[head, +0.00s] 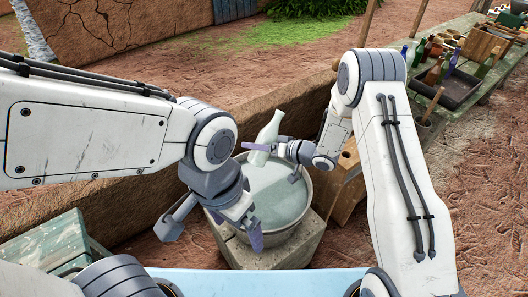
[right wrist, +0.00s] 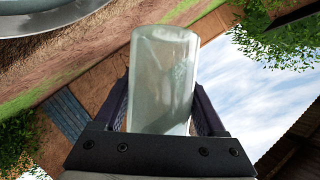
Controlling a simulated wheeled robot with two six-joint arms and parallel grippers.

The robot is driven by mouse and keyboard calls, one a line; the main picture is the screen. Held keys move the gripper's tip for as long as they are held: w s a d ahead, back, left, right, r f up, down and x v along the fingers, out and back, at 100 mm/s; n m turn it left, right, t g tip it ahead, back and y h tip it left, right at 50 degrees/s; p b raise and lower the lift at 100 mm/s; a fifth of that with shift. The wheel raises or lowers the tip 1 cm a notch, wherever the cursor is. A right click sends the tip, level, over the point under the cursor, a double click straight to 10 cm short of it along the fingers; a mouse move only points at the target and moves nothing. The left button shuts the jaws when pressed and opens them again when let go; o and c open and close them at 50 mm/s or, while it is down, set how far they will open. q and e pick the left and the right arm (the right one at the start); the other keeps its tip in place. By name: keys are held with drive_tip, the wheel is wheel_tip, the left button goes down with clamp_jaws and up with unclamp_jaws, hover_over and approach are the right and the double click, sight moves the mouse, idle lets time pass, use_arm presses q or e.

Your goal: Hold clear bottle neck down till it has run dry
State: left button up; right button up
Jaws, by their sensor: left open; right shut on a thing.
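The clear bottle (head: 269,131) is pale, greenish and see-through. My right gripper (head: 266,148) is shut on it and holds it above the metal basin (head: 309,211). In the head view the bottle leans a little, with its narrower neck end up and its wide end down. In the right wrist view the bottle (right wrist: 163,75) stands between the two fingers, wide end outward; its neck is hidden. I see no stream from it. My left gripper (head: 212,234) is open and empty at the basin's near left side.
The basin holds pale liquid (head: 277,195) and stands on a stone block (head: 290,250). A wooden box (head: 347,175) is right of it. A bench with bottles and a dark tray (head: 447,84) is at the upper right. A green box (head: 45,245) is at the left.

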drive_tip(key=shift+f+n+t+h+b, duration=0.1)
drive_tip(key=shift+n+t+h+b, duration=0.4)
drive_tip(key=shift+n, duration=0.5)
drive_tip(key=n+t+h+b, duration=0.1)
drive_tip(key=n+b, duration=0.1)
drive_tip(key=b, duration=0.1)
drive_tip(key=shift+f, duration=0.15)
drive_tip(key=shift+n+h+b, duration=0.3)
drive_tip(key=shift+n+b, duration=0.2)
drive_tip(key=shift+r, duration=0.3)
